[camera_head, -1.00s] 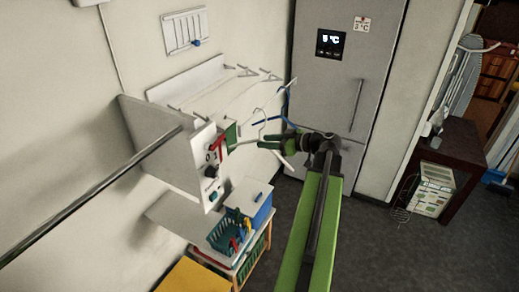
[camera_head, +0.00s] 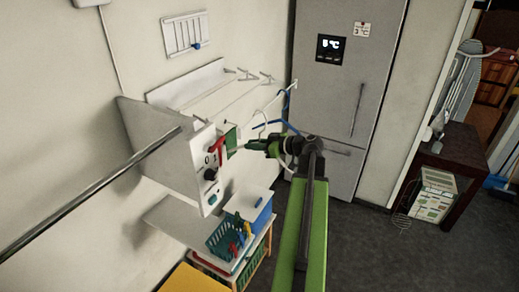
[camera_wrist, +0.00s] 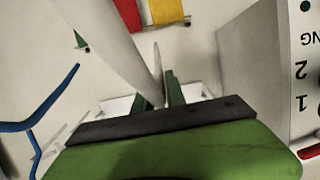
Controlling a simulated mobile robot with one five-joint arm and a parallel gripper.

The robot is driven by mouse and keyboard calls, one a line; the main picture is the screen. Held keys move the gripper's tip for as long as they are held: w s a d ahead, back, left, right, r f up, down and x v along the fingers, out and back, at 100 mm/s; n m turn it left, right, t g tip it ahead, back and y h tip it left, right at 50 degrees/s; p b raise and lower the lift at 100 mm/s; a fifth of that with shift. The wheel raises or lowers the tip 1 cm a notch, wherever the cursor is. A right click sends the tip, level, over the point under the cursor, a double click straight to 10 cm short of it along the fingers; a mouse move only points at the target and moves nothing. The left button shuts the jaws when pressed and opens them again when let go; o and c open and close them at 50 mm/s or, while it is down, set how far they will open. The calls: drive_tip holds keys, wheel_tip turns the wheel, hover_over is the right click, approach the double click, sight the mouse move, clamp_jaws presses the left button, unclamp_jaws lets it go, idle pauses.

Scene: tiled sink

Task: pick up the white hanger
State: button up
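The white hanger (camera_head: 265,108) hangs near the right end of the wall rack in the head view, partly hidden by my gripper. My gripper (camera_head: 250,146) is beside its lower part and points left. In the wrist view, a broad pale bar (camera_wrist: 105,42), apparently the hanger very close to the camera, slants down to my gripper's green fingers (camera_wrist: 160,95). A narrow gap shows between the fingers. I cannot tell whether they touch or hold the bar. A blue hanger (camera_head: 287,127) is just behind my gripper; it also shows in the wrist view (camera_wrist: 40,110).
A white control box (camera_head: 205,175) with knobs is close at the left of my gripper. Red and green cloths (camera_head: 231,140) hang beside it. A shelf with a teal basket (camera_head: 226,238) is below.

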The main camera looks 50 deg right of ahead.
clamp_jaws()
drive_tip(key=shift+r+p, duration=0.25)
drive_tip(key=shift+p, duration=0.05)
wheel_tip(320, 180, up, 3)
drive_tip(key=p, duration=0.3)
drive_tip(key=s+d, duration=0.4)
drive_tip(key=s, duration=1.3)
drive_tip(key=shift+s+d, duration=0.2)
drive_tip(key=shift+s, duration=0.1)
